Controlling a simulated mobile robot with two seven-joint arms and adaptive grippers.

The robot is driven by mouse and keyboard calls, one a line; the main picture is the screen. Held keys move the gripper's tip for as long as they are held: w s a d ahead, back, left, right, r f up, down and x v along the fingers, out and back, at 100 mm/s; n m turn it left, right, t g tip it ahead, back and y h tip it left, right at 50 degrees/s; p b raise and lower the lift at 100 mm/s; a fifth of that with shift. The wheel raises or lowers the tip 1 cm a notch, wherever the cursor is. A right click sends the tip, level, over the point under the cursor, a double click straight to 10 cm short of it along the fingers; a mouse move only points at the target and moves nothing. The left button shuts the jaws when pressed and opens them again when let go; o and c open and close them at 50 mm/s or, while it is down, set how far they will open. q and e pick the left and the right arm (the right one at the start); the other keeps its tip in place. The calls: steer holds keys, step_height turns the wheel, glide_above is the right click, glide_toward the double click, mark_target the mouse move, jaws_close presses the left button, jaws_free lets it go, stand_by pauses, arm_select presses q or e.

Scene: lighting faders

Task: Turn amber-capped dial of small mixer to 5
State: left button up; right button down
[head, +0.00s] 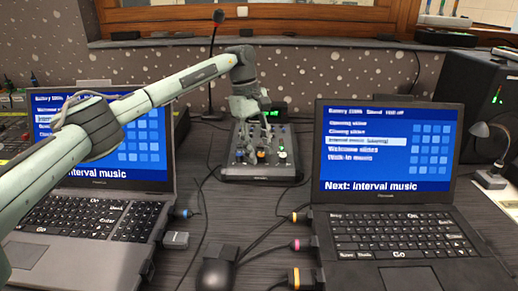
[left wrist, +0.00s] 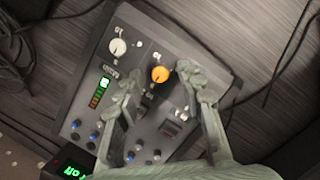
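The small mixer (head: 262,175) is a dark box on the desk between the two laptops. Its amber-capped dial (head: 261,155) shows low on its face; in the left wrist view the dial (left wrist: 159,74) is bright orange. I cannot read its setting. A white-capped dial (left wrist: 117,46) sits beside it, also in the head view (head: 282,155). My left gripper (left wrist: 158,76) is open over the mixer, a finger on either side of the amber dial, with gaps between. The fingers hide part of the panel. My right gripper is not in view.
Open laptops stand left (head: 88,215) and right (head: 392,225) of the mixer. A gooseneck microphone (head: 213,70) rises behind it. A green-lit display (head: 272,113) is at its back. Cables and a black mouse (head: 216,272) lie in front.

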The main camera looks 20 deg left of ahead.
arm_select(q)
steer(key=v, duration=1.2)
stand_by(0.3)
